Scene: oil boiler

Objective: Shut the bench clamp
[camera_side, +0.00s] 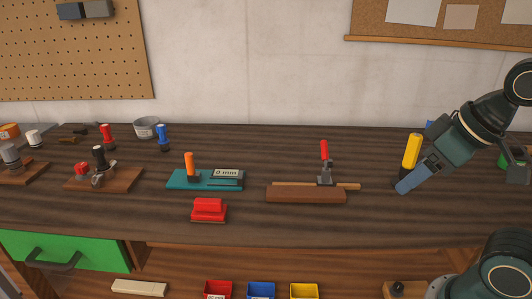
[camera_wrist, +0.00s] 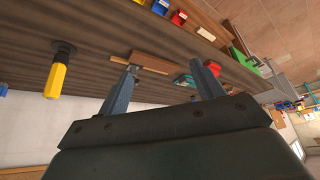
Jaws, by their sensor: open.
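The bench clamp (camera_side: 325,172) has a red handle (camera_side: 324,150) standing nearly upright on a metal body. It is mounted on a brown wooden block (camera_side: 305,194) with a thin light strip along its top, near the middle of the bench. In the wrist view the block (camera_wrist: 152,62) shows beyond my fingers, and my left-hand finger hides much of the clamp. My gripper (camera_side: 403,187) is right of the clamp in the side view, apart from it. In the wrist view my gripper (camera_wrist: 164,68) has its blue fingers spread with nothing between them.
A yellow-handled tool (camera_side: 412,150) stands close beside my gripper. Left of the clamp are a teal gauge base (camera_side: 205,180) with an orange handle, a red block (camera_side: 209,209) and more clamps on wooden boards (camera_side: 103,179). Bare bench lies between clamp and gripper.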

